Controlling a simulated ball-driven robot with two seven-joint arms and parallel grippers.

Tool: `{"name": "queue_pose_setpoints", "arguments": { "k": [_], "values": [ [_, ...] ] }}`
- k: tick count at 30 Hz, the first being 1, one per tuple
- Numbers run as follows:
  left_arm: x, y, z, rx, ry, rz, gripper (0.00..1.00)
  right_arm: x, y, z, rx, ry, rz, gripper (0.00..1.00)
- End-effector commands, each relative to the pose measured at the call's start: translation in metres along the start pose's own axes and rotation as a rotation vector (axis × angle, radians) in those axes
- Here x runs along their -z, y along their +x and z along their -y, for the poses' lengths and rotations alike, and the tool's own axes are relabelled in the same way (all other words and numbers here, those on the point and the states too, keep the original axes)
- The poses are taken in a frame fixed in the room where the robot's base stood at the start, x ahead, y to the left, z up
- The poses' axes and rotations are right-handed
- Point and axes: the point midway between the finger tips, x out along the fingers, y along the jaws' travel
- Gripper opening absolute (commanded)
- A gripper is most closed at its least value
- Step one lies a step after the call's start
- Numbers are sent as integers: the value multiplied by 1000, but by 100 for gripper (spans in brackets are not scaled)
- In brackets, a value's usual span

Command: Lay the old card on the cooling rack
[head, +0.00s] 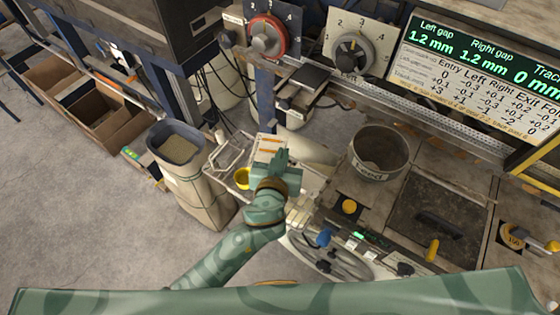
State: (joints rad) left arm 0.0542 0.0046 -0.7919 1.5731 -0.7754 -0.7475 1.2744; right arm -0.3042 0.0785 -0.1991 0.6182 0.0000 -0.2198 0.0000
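My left arm reaches up from the bottom, and its green gripper (281,157) is over the cluttered bench edge near the middle of the head view. A pale card with orange stripes (268,141) shows just beyond the fingertips. The fingers overlap its lower edge in the picture, but I cannot tell whether they grip it. A white wire frame (232,152), which looks like the cooling rack, lies just left of the card. The gripper hides part of the surface under it. My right gripper is not in view.
A tall bin (184,160) stands further left. The Feed pot (378,153) and a dark plate with a handle (437,222) are to the right. Dials and a gap display (480,75) stand behind.

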Motion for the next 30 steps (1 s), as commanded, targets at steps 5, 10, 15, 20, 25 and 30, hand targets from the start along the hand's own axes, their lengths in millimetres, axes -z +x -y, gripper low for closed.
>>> {"name": "queue_pose_setpoints", "arguments": {
  "k": [5,10,15,20,25,30],
  "values": [
    [-33,41,7,0,2,1,0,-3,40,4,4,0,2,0],
    [-38,54,9,-1,0,0,0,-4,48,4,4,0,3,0],
    [-52,68,12,0,0,1,0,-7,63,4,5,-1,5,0],
    [-76,74,12,-1,0,1,0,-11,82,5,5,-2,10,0],
    [-72,73,11,-1,-2,0,0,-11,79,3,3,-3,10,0],
    [-75,74,11,-1,-2,1,0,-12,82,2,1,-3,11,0]
  ]
}}
